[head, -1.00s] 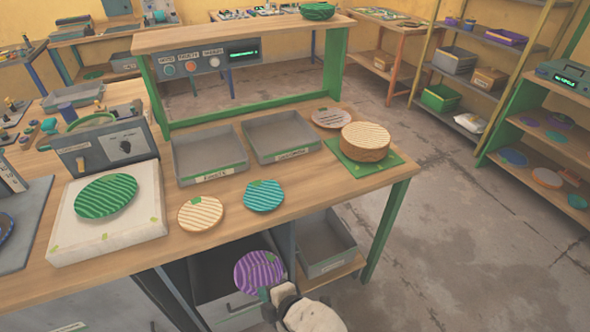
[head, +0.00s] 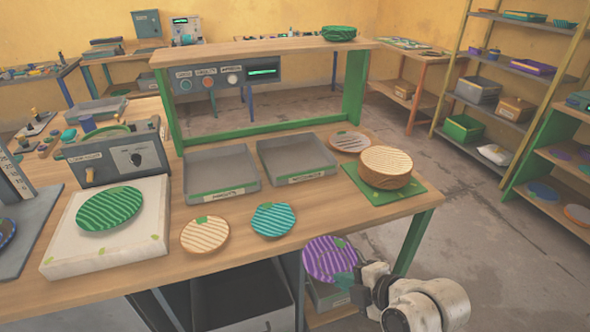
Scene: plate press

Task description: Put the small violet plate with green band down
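The small violet plate with a green band (head: 326,258) is held up in front of the workbench's front edge, tilted toward the camera. My gripper (head: 350,280) is at its lower right rim and appears shut on it; the fingertips are partly hidden. The workbench (head: 180,255) has a bare strip of wood along its front. A cream plate (head: 205,235) and a teal plate (head: 272,220) lie near that edge, left of the violet plate. A green plate (head: 109,208) lies on a white slab (head: 150,240) at the left.
Two grey trays (head: 220,192) (head: 297,178) stand behind the plates. A stack of cream plates (head: 386,167) sits on a green mat (head: 420,192) at the right end, beside a pale plate (head: 350,142). Bare wood lies right of the teal plate. An open drawer (head: 240,300) is below.

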